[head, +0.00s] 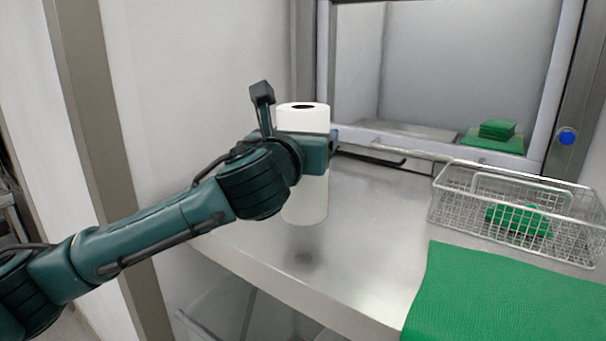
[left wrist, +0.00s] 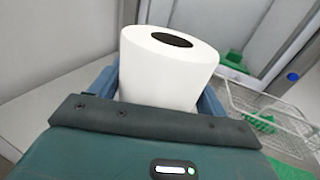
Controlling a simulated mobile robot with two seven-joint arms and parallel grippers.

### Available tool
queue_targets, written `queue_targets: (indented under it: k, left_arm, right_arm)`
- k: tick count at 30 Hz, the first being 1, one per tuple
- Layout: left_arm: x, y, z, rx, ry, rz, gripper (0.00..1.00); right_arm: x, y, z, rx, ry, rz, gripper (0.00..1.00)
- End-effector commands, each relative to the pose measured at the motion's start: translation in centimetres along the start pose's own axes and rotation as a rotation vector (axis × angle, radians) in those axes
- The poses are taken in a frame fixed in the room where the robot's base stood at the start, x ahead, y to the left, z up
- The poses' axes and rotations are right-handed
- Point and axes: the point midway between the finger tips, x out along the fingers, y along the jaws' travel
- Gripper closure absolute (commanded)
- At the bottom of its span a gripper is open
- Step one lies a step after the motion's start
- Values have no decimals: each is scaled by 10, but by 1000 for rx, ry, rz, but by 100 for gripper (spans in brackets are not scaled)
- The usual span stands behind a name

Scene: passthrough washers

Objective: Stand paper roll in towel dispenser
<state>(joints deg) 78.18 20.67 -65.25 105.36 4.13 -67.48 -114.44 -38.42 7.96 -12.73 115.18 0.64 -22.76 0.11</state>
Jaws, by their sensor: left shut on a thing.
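A white paper roll (head: 304,196) is upright, held above the steel counter (head: 362,215), with a dark shadow on the counter below it. My left gripper (head: 318,150) is shut on the roll around its middle. In the left wrist view the roll (left wrist: 165,75) stands between the two blue fingers, its dark core hole facing up. No towel dispenser can be made out in either view. My right gripper is in neither view.
A wire basket (head: 455,213) holding a green item (head: 520,220) stands at the right. A green mat (head: 500,290) lies in front of it. Behind is an open pass-through washer chamber (head: 455,65) with folded green cloths (head: 497,130). The counter between roll and basket is clear.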

Motion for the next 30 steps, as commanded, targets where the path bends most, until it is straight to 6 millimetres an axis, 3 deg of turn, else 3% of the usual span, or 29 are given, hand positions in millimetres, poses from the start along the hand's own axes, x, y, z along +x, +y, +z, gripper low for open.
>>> queue_targets:
  k: [10,23,24,30]
  left_arm:
    - [0,1,-42,1,-1,1,57]
    - [0,0,-50,1,-4,0,57]
    - [0,0,-50,1,-2,1,21]
    - [0,0,-50,1,-1,1,5]
  right_arm:
    - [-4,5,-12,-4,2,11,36]
    - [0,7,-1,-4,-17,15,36]
    - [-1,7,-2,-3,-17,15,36]
    - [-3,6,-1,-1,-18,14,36]
